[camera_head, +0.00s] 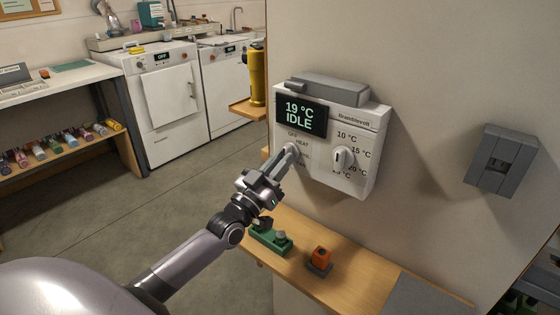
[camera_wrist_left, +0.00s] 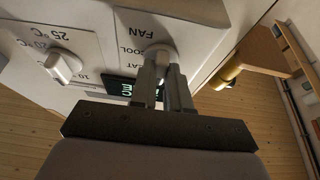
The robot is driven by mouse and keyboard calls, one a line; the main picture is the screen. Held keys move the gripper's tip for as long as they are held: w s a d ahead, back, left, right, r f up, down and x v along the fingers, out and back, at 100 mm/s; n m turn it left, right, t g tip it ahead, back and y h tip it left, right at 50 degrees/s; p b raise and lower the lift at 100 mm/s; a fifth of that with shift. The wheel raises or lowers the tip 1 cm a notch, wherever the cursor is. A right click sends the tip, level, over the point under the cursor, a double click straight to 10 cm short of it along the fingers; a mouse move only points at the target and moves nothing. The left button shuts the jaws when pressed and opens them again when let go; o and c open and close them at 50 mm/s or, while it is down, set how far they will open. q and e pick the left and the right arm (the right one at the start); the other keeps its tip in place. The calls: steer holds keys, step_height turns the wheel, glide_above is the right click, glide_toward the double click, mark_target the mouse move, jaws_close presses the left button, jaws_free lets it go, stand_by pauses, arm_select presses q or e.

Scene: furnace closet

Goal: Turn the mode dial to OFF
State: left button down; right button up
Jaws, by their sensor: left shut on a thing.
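The white wall control unit (camera_head: 345,183) has a dark display (camera_head: 301,115) reading "19 °C IDLE". My left gripper (camera_head: 284,158) is at the mode dial on the unit's left side, with its fingers closed around the dial. In the left wrist view, the mode dial's rounded white knob (camera_wrist_left: 160,50) shows between the two fingertips. The labels OFF and HEAT show above the gripper in the head view. FAN, COOL and HEAT show in the wrist view. The gripper hides most of the dial, so I cannot tell its setting. My right gripper is not in view.
A temperature dial (camera_head: 342,158) sits right of the mode dial. A grey box (camera_head: 328,89) tops the unit. A grey wall switch (camera_head: 501,160) is at the right. Below, a wooden shelf (camera_head: 345,270) holds a green object (camera_head: 268,238) and an orange one (camera_head: 320,258).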

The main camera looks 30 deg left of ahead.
arm_select(q)
steer(key=c, duration=1.1)
jaws_free()
steer(key=b+v, duration=0.1)
steer(key=v, duration=0.6)
steer(key=shift+s, duration=0.1)
steer(key=s+d+f+m+g, duration=0.1)
steer(key=s+d+f+g, duration=0.5)
steer(key=s+f, duration=0.3)
steer(key=s+d+f+g, duration=0.6)
steer(key=s+d+f, duration=0.2)
steer(key=f, duration=0.9)
steer(key=shift+s+d+m+h, duration=0.3)
steer(key=shift+s+d+m, duration=0.1)
steer(key=shift+s, duration=0.8)
